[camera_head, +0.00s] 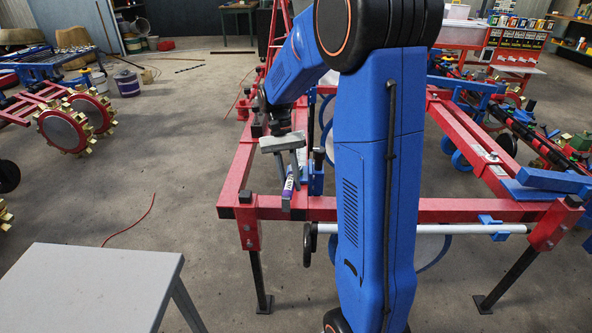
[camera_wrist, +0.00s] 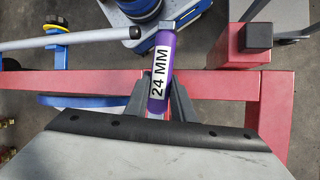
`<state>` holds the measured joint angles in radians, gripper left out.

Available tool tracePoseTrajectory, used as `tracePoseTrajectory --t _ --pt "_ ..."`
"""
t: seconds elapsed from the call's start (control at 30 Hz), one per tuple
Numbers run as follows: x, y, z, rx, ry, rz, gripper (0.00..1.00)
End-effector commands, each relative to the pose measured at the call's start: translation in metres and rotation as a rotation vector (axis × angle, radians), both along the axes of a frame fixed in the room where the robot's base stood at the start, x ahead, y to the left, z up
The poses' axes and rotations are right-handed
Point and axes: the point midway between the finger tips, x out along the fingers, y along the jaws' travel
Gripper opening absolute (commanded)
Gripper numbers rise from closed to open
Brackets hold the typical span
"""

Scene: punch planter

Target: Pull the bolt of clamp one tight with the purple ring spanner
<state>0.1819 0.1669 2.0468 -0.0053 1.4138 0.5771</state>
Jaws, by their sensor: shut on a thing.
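The purple ring spanner (camera_wrist: 160,75), labelled 24 MM, stands between the two grey fingers of my gripper (camera_wrist: 159,97) in the wrist view. My gripper is shut on its handle. In the head view the purple handle (camera_head: 289,186) hangs below my gripper (camera_head: 291,165), just above or beside the red frame's front-left beam (camera_head: 325,203). The spanner's ring end is not clear in either view. A blue part (camera_head: 315,178) stands on the frame just right of the spanner. I cannot tell which part is clamp one, and its bolt is not clearly visible.
The red frame (camera_wrist: 100,82) runs across under the spanner in the wrist view, with a grey bar (camera_wrist: 70,39) beyond. A grey table (camera_head: 88,285) stands front left. Red toothed-wheel machinery (camera_head: 65,125) stands at the left. Floor between is mostly open.

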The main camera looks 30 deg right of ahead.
Motion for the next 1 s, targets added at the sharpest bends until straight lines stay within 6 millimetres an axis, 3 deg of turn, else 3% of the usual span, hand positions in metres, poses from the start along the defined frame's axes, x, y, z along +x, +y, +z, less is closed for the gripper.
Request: tracePoseTrajectory --t 1.0 --pt "0.000 0.000 0.042 0.000 -0.001 0.000 0.00"
